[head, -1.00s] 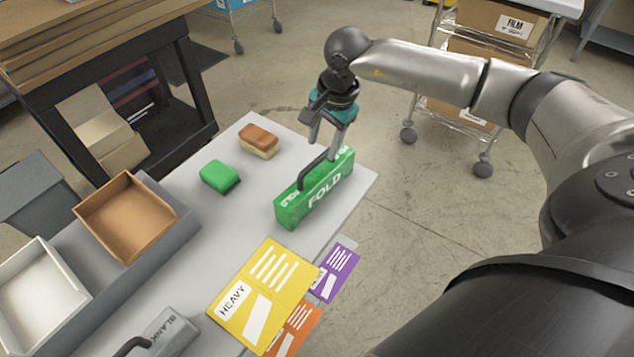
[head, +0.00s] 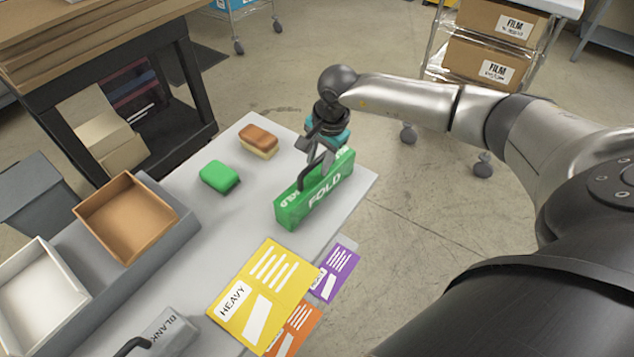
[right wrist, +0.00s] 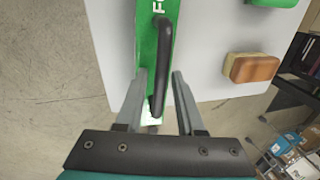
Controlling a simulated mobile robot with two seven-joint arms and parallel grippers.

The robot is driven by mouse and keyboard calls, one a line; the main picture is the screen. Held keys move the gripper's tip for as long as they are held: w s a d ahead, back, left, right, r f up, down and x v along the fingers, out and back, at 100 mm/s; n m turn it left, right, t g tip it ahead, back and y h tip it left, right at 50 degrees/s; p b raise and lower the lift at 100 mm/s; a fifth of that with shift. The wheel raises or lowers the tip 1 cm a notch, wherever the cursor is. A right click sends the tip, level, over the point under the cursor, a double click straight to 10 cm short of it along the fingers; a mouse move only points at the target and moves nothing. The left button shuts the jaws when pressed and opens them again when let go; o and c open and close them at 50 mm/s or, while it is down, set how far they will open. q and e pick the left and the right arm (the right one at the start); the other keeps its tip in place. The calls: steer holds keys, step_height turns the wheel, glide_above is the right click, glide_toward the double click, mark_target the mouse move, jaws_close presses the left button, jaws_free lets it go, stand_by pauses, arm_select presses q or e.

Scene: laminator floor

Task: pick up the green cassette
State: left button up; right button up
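The green cassette (head: 315,192), marked FOLD, stands on the grey table near its right edge, with a black handle (head: 308,172) on top. It also shows in the right wrist view (right wrist: 146,50), with its handle (right wrist: 163,60) running between the fingers. My right gripper (head: 322,160) is at the far end of the handle. In the right wrist view its two fingers (right wrist: 158,98) are apart, one on each side of the handle's end, with a gap visible. My left gripper is not in view.
A green block (head: 219,177) and a brown-and-cream block (head: 258,141) lie left of the cassette. A yellow HEAVY card (head: 262,296) and a purple card (head: 337,272) lie in front. A grey BLANK cassette (head: 165,335) and open trays (head: 172,200) are at the left.

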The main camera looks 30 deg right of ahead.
jaws_close()
steer(key=shift+w+r, duration=0.1)
stand_by(1.0)
